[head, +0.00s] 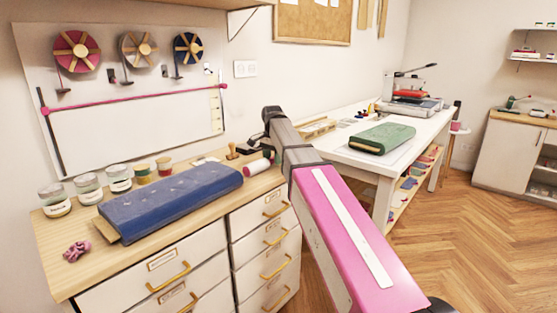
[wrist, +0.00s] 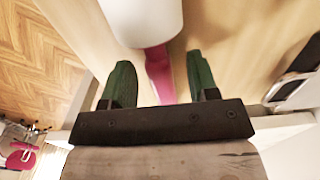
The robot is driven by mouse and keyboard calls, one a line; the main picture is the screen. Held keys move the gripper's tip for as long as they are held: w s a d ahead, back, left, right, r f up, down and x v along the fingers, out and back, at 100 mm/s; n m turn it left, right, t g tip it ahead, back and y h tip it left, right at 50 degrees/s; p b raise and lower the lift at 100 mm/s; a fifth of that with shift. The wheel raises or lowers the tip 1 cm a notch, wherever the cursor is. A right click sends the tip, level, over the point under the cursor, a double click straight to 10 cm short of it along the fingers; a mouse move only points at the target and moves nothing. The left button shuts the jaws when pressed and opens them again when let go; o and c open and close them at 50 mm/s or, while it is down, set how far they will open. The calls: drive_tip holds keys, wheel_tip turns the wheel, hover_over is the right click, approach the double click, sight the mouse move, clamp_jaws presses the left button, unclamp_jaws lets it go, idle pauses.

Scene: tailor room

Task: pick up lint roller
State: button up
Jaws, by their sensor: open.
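The lint roller lies on the wooden top of the drawer cabinet, near its right end. In the head view its white roll (head: 257,167) shows just left of my arm, with a bit of pink by it. In the wrist view the white roll (wrist: 143,20) is at the top and the pink handle (wrist: 158,75) runs down between my fingers. My gripper (wrist: 160,62) is open, its two green fingers on either side of the handle with gaps. The handle's lower end is hidden behind the dark gripper bar.
A blue padded board (head: 172,202) lies on the cabinet top (head: 75,270), with several jars behind it. A wooden-handled stamp (head: 232,152) stands near the roller. The white table (head: 345,155) on the right holds a green padded board (head: 382,138).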

drive_tip(key=shift+f, duration=0.5)
clamp_jaws()
drive_tip(key=shift+r, duration=0.1)
